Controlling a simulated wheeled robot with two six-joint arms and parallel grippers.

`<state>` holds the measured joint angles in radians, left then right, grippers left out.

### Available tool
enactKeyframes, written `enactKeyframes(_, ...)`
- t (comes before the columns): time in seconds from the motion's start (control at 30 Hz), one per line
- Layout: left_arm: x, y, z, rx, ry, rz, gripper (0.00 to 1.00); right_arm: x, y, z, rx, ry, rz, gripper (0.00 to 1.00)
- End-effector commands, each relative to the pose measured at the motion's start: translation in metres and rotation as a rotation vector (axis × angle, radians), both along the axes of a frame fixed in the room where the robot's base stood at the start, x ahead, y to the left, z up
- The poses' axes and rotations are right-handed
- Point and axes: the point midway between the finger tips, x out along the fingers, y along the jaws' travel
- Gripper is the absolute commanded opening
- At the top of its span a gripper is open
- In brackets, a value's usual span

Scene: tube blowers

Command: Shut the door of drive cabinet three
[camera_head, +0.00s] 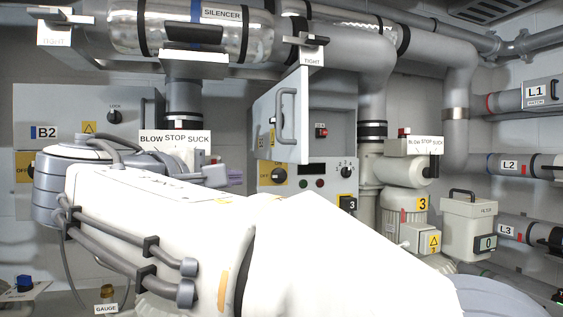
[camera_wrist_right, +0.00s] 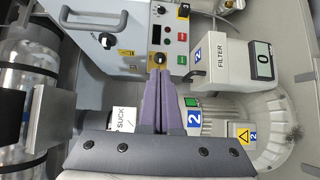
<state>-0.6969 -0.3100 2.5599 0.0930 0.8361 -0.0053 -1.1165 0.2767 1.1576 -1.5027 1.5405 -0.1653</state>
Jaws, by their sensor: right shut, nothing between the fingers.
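The door (camera_head: 263,110) of drive cabinet three stands open at mid picture in the head view. My right arm fills the foreground and hides the lower middle. My left gripper is not in view.
Door B2 (camera_head: 60,105) shows at the left. Grey pipes and the silencer (camera_head: 220,40) run above. Motor three (camera_head: 405,205) and a filter box (camera_head: 468,225) stand right of the cabinet. The wrist view shows a filter box (camera_wrist_right: 225,68) labelled 2 beside the fingers.

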Motion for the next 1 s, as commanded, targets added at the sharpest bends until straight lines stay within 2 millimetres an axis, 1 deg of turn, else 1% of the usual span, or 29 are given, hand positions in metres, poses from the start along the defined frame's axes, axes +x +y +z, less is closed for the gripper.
enactKeyframes(0.03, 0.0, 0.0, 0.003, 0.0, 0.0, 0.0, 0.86, -0.002, 0.002, 0.013, -0.001, -0.031, -0.01, 0.0)
enactKeyframes(0.07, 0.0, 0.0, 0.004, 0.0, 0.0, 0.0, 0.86, -0.003, 0.002, 0.018, -0.003, -0.046, -0.015, 0.0)
enactKeyframes(0.13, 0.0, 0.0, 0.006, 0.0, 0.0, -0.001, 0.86, -0.002, 0.001, 0.025, -0.003, -0.066, -0.023, 0.0)
enactKeyframes(0.2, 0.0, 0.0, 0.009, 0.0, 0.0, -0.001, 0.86, 0.003, -0.002, 0.027, -0.004, -0.072, -0.027, 0.0)
enactKeyframes(0.27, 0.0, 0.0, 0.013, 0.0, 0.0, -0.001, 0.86, 0.01, -0.006, 0.028, -0.005, -0.072, -0.028, 0.0)
enactKeyframes(0.37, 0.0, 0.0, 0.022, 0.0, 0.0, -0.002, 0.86, 0.027, -0.015, 0.029, -0.005, -0.07, -0.029, 0.0)
enactKeyframes(0.6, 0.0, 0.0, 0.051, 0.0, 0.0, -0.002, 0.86, 0.075, -0.038, 0.031, -0.007, -0.068, -0.029, 0.0)
enactKeyframes(0.67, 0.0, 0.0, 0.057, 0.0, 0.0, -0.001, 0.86, 0.087, -0.043, 0.03, -0.006, -0.067, -0.028, 0.0)
enactKeyframes(0.8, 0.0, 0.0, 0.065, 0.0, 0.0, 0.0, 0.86, 0.092, -0.061, 0.028, -0.003, -0.067, -0.025, 0.0)
enactKeyframes(1.0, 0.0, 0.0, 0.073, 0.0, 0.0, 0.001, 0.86, 0.098, -0.076, 0.026, -0.004, -0.069, -0.023, 0.0)
